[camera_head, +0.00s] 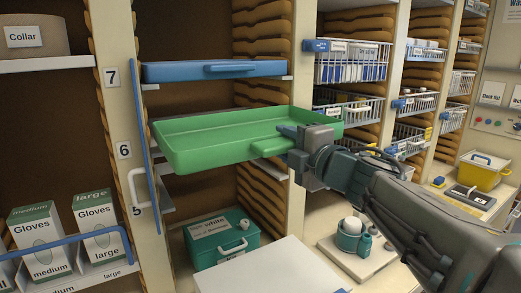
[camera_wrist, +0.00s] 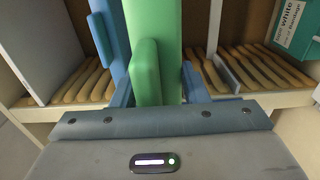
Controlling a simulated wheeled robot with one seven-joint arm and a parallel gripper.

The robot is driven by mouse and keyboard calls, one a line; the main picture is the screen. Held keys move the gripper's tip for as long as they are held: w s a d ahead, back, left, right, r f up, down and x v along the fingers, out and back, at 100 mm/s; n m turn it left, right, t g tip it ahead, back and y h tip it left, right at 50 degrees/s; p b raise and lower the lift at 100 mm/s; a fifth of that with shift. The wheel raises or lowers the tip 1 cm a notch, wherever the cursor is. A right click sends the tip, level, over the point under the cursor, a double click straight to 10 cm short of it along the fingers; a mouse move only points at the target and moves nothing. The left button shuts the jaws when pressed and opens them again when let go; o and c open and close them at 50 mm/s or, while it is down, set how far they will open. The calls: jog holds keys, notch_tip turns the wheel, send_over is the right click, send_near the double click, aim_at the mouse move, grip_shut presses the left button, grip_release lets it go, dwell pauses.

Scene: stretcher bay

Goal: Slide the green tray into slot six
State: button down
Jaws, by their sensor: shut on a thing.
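The green tray (camera_head: 215,137) is level, in front of the rack bay between the blue tray at label 7 and the shelf below. Its right end overlaps the right post in the picture, so at least that part is outside the bay. The label six (camera_head: 124,150) is on the left post, about level with the tray's lower side. My gripper (camera_head: 287,141) is shut on the tray's front handle. In the wrist view the green handle (camera_wrist: 146,72) stands between the blue fingers. The tray's far edge against the runners is hard to judge.
A blue tray (camera_head: 215,70) sits above at label 7 (camera_head: 111,77). A white handle and blue rail (camera_head: 150,150) run along the left post. A green box (camera_head: 220,240) stands below. Wire baskets (camera_head: 350,65) fill the bay at right.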

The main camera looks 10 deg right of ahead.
jog(key=b, duration=0.2)
send_near(236, 123)
jog(key=shift+x, duration=5.1)
jog(key=shift+d+f+b, duration=0.1)
jog(key=shift+f+b, duration=0.85)
jog(key=shift+f, duration=0.15)
jog(key=c, duration=0.7)
grip_release()
jog(key=shift+c, duration=0.2)
jog(key=shift+f, duration=0.1)
